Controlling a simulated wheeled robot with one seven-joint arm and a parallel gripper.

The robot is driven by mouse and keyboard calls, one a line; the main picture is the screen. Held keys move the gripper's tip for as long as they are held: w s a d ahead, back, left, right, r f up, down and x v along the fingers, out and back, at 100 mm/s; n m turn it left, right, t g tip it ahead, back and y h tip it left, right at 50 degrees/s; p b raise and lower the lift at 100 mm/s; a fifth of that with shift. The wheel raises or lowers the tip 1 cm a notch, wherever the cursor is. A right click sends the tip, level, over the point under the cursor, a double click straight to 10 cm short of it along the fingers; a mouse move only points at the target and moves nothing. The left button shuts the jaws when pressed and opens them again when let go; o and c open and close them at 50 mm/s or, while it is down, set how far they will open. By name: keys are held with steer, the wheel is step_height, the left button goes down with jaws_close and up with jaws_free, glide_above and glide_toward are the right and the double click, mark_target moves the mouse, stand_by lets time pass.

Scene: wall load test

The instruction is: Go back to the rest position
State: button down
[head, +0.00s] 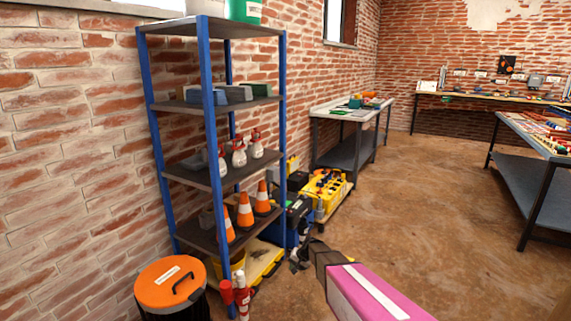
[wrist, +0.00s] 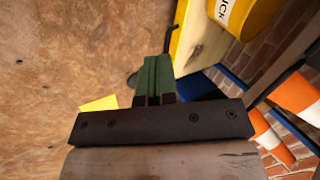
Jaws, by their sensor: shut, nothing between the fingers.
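My gripper (head: 297,264) is low beside the blue and grey shelf rack, at the end of my pink arm. In the wrist view, my gripper (wrist: 155,98) has its fingers together, shut and empty. A green shape shows at the fingertips there; I cannot tell whether it is part of the fingers or something behind them. Brown floor (wrist: 60,60) fills the left of that view.
The shelf rack (head: 207,110) holds orange-and-white cones (head: 245,211) and spray bottles. An orange-lidded bin (head: 170,282) and red extinguishers (head: 241,292) stand at its foot. A yellow battery crate (head: 325,190) stands behind. Open floor (head: 430,210) lies to the right.

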steer(key=s+d+r+h, duration=0.2)
steer(key=s+d+r, duration=0.3)
steer(key=s, duration=0.4)
steer(key=s+d+r+n+g+h, duration=0.1)
steer(key=s+d+r+h, duration=0.1)
steer(key=s+d+r, duration=0.3)
steer(key=s+d+r+n+g+h, duration=0.1)
steer(key=s+d+r, duration=0.4)
steer(key=s+r, duration=0.3)
steer(key=s, duration=0.4)
steer(key=shift+s+d+r+h, duration=0.35)
steer(key=shift+r+h, duration=0.05)
